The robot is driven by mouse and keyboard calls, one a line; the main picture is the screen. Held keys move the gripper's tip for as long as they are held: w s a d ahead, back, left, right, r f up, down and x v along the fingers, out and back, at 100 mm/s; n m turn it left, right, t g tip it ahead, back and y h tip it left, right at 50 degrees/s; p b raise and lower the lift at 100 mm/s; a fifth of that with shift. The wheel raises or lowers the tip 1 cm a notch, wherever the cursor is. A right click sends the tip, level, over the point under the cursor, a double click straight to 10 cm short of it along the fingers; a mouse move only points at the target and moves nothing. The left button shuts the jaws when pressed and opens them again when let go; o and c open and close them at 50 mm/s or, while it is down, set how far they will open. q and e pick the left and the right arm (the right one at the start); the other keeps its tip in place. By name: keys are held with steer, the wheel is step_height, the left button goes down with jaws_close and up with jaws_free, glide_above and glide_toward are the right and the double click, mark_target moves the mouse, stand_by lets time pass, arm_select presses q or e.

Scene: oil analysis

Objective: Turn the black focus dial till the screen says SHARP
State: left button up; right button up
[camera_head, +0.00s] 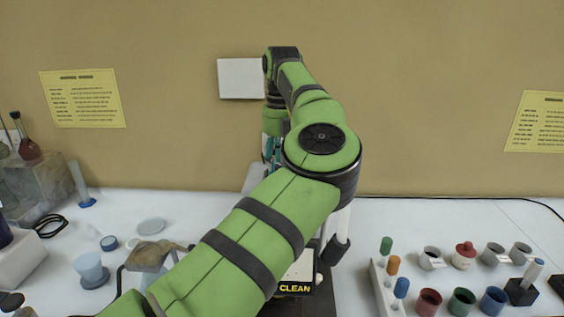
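My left arm reaches in from the lower left across the middle of the view and covers most of the instrument behind it. My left gripper (272,148) points down behind the arm's far end; only a sliver of it shows, and its fingertips are hidden. A blank pale panel (241,79), possibly the screen, stands near the wall; no writing shows on it. The black focus dial cannot be made out. A black label reading CLEAN (294,289) shows below the arm. My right gripper is not in view.
At right, a white rack (379,290) holds coloured plugs, near several cups, including a red one (429,301). Bare white table (400,215) lies at right rear.

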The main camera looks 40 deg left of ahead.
arm_select(q)
steer(key=shift+r, duration=0.2)
step_height(320, 180, up, 7)
steer(key=shift+a, duration=0.1)
steer(key=shift+r, duration=0.1)
stand_by(0.4)
stand_by(0.5)
